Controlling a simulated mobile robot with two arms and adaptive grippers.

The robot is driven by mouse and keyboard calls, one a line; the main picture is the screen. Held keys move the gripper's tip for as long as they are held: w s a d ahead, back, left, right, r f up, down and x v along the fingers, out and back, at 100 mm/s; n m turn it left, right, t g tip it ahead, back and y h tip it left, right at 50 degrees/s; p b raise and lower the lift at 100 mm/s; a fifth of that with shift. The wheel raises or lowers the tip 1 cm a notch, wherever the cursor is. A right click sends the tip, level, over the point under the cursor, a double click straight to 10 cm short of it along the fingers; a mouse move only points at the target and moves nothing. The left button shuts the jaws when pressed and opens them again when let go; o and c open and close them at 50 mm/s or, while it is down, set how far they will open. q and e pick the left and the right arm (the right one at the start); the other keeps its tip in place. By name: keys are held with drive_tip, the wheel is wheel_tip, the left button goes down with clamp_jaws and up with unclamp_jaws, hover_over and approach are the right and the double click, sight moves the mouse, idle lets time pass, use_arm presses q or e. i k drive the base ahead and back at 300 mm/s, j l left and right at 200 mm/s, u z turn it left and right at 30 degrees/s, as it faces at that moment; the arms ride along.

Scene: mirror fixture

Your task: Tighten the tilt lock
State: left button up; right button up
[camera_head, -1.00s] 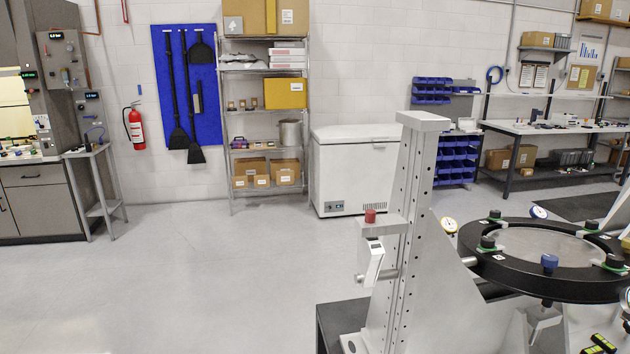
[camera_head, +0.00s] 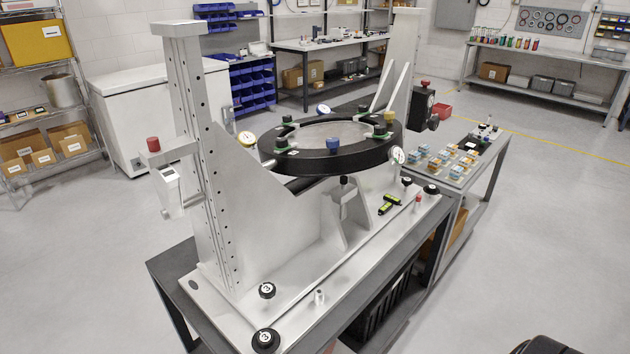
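The mirror fixture has a grey base plate (camera_head: 285,305) and two upright columns. A round black ring cell (camera_head: 310,167) with a pale disc sits between the columns, with a blue knob (camera_head: 333,142) and several black knobs with green clips around its rim. A red knob (camera_head: 153,144) tops a bracket on the left column (camera_head: 190,90). The right column carries a dark block (camera_head: 421,104) with a red cap and a black knob. I cannot tell which knob is the tilt lock. Neither gripper shows.
Several black knobs, one of them here (camera_head: 267,290), sit on the base plate near a yellow-green device (camera_head: 389,203). A side table (camera_head: 487,181) with small coloured blocks stands right of the fixture. A white chest (camera_head: 145,115) stands behind.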

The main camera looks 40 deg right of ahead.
sight(425, 83)
drive_tip(key=z, duration=1.75)
drive_tip(key=i+l+u, duration=0.1)
drive_tip(key=u, duration=0.45)
drive_tip(key=i+l+u, duration=0.25)
drive_tip(key=l, duration=0.25)
drive_tip(key=l+u, duration=0.25)
drive_tip(key=l, duration=0.2)
drive_tip(key=i+l+u, duration=0.15)
drive_tip(key=l+u, duration=0.15)
drive_tip(key=l, duration=0.3)
